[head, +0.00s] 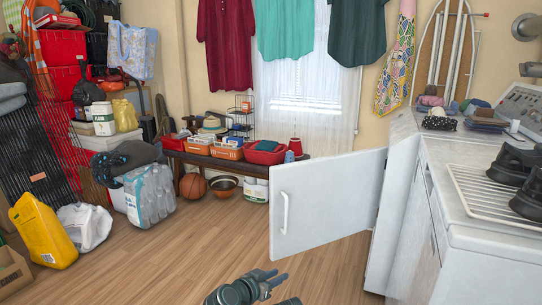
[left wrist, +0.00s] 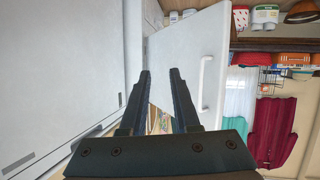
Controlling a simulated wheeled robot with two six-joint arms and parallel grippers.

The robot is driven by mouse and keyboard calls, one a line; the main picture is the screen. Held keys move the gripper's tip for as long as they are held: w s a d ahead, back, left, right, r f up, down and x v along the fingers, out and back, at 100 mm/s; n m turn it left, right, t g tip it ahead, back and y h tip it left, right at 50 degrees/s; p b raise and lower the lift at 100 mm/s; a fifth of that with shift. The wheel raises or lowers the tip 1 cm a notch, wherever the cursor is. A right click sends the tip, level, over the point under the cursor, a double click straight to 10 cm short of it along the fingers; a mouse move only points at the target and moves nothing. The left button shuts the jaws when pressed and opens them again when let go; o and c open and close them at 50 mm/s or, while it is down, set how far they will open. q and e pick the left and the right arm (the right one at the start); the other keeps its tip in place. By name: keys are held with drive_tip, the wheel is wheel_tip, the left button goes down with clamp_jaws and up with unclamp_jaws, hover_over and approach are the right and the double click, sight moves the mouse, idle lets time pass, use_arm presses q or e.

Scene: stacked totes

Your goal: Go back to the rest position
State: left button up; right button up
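My left gripper (head: 278,279) is low at the bottom middle of the head view, over the wooden floor and in front of an open white cabinet door (head: 330,200). In the left wrist view its two fingers (left wrist: 160,76) stand apart with nothing held between them. The white door (left wrist: 190,52) with its handle shows just beyond the fingers there, and the gripper looks apart from it. My right gripper does not show in either view.
The door juts out from the white counter (head: 455,213) on the right. A bench (head: 225,161) with baskets stands at the back, with a basketball (head: 193,187) under it. Totes, bags and a yellow container (head: 43,231) crowd the left. The middle floor (head: 190,245) is clear.

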use_arm(q)
drive_tip(key=s+a+f+n+g+y, duration=0.3)
drive_tip(key=s+a+f+g+y, duration=0.15)
drive_tip(key=s+a+f, duration=0.35)
drive_tip(key=s+a+f+n+g+y, duration=0.35)
drive_tip(key=s+a+f+g, duration=0.2)
drive_tip(key=a, duration=0.45)
drive_tip(key=s+d+r+m+g+y+p, duration=0.1)
drive_tip(key=s+d+r+m+y+p, duration=0.2)
drive_tip(key=s+d, duration=0.6)
wheel_tip(320, 180, up, 38)
drive_tip(key=w+d+h+p, duration=0.1)
drive_tip(key=w+p, duration=0.1)
drive_tip(key=p, duration=3.6)
drive_tip(key=shift+w+d+m+h, duration=0.25)
drive_tip(key=shift+m+h, duration=0.05)
drive_tip(key=shift+m, duration=0.15)
